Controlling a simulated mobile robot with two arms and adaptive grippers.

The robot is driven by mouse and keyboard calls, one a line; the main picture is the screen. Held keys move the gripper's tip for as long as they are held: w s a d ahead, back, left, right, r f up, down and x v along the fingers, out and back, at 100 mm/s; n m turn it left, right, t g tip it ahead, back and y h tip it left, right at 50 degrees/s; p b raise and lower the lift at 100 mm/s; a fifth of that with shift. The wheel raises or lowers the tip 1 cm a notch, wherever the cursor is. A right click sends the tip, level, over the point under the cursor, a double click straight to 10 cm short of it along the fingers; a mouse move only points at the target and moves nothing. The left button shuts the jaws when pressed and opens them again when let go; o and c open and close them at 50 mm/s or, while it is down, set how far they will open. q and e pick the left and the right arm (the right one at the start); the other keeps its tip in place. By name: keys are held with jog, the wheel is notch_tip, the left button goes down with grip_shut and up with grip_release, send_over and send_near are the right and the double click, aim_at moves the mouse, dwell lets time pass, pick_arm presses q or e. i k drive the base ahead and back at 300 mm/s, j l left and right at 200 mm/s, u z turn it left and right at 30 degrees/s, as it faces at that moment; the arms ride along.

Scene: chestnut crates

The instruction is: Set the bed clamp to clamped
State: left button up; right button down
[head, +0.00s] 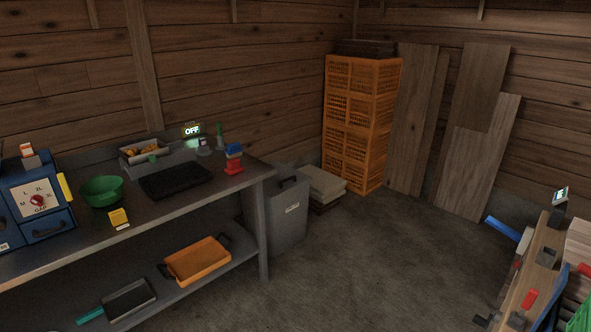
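No part that I can name for certain as the bed clamp shows in the head view. A wooden bench or machine (548,243) at the right edge is cut off by the frame. It carries a red block or lever (529,299), a grey block (547,257), a blue bar (503,229) sticking out to the left and a small lit display (560,195). I cannot tell whether one of these is the clamp or how it is set. Neither of my grippers is in view.
A grey workbench (150,208) at the left holds a blue dial box (38,190), a green bowl (100,190), a black tray (176,180) and an OFF sign (192,130). Orange crates (356,120) are stacked at the back. The middle floor is clear.

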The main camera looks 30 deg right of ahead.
aim_at(533, 294)
jog(key=i+j+z, duration=0.1)
jog(key=i, duration=0.35)
jog(key=i+j, duration=0.15)
jog(key=i, duration=0.35)
jog(key=i+l+z, duration=0.1)
jog(key=i+z, duration=0.15)
jog(key=z, duration=0.15)
jog(key=i+z, duration=0.25)
jog(key=z, duration=0.2)
jog(key=i+z, duration=0.25)
jog(key=z, duration=0.15)
jog(key=i+j+z, duration=0.15)
jog(key=z, duration=0.3)
jog(key=i+j+z, duration=0.25)
jog(key=z, duration=0.15)
jog(key=i+j+z, duration=0.2)
jog(key=z, duration=0.15)
jog(key=i+j+z, duration=0.7)
jog(key=k+l, duration=0.05)
jog(key=k, duration=0.05)
